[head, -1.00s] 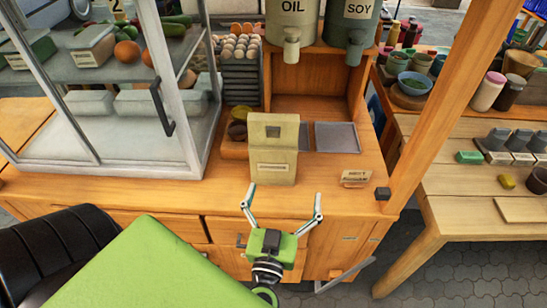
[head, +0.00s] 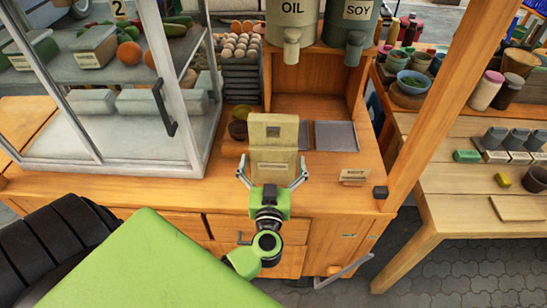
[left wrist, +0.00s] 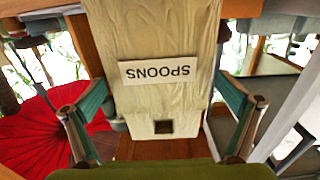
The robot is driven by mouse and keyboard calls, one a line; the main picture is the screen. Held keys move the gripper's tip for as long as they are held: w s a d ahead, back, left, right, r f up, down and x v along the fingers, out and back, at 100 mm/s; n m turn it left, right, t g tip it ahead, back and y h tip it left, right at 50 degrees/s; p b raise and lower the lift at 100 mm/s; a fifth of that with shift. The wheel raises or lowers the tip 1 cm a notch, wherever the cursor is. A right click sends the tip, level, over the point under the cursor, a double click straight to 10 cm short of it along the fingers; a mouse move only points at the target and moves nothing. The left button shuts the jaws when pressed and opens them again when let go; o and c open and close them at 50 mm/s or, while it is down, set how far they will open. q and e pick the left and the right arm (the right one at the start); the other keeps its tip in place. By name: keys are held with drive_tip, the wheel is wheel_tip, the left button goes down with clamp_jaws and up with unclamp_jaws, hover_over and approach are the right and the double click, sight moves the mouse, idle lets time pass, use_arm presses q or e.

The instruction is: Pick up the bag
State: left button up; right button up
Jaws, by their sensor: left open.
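The bag (head: 273,133) is a beige, upright paper-like bag with a small dark square near its top and a pale label. It stands on the wooden counter. In the left wrist view the bag (left wrist: 155,35) appears upside down, and its label reads SPOONS. My left gripper (head: 272,165) is open, with one finger at each side of the bag's lower part. The left wrist view shows the fingers (left wrist: 160,112) spread wider than the bag, with gaps at both sides. The lower front of the bag is partly hidden by the gripper in the head view. My right gripper is not in view.
A glass display case (head: 120,140) stands left of the bag. Small brown bowls (head: 238,125) sit close behind it on the left. A grey tray (head: 336,136) and a small sign (head: 354,175) lie to the right. OIL (head: 291,22) and SOY (head: 356,25) dispensers stand behind.

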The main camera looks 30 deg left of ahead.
use_arm(q)
drive_tip(key=x, duration=0.3)
drive_tip(key=shift+s, duration=0.1)
drive_tip(key=c, duration=1.2)
drive_tip(key=shift+o, duration=0.2)
